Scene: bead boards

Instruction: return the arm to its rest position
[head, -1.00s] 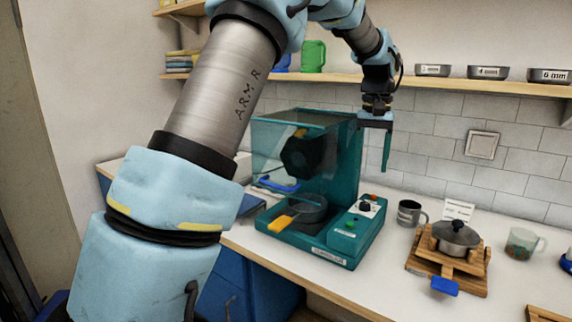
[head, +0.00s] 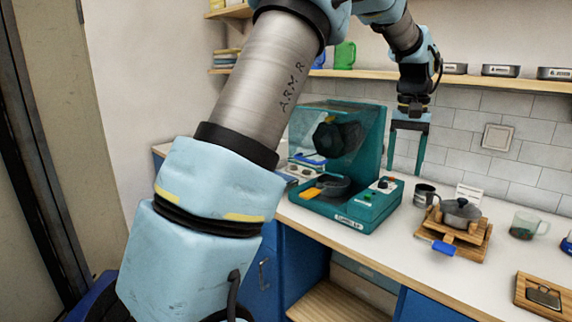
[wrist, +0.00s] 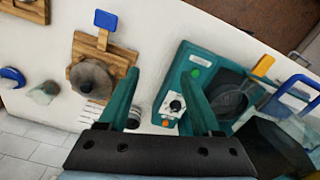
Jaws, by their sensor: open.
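My gripper (head: 407,150) hangs down from my raised arm above the counter, its long teal fingers pointing down. In the wrist view my gripper (wrist: 160,100) shows its two fingers spread apart, with nothing between them. It is in front of the tiled wall, near the right side of the teal machine (head: 368,205), and appears well above the counter. The machine also shows in the wrist view (wrist: 172,113), beyond the right finger.
A lidded pot (head: 461,213) sits on a wooden stand (head: 478,240) right of the machine. A dark mug (head: 424,195) and a glass mug (head: 524,224) stand nearby. A wooden board (head: 530,290) lies at the right. A shelf (head: 480,80) with labelled bowls runs above.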

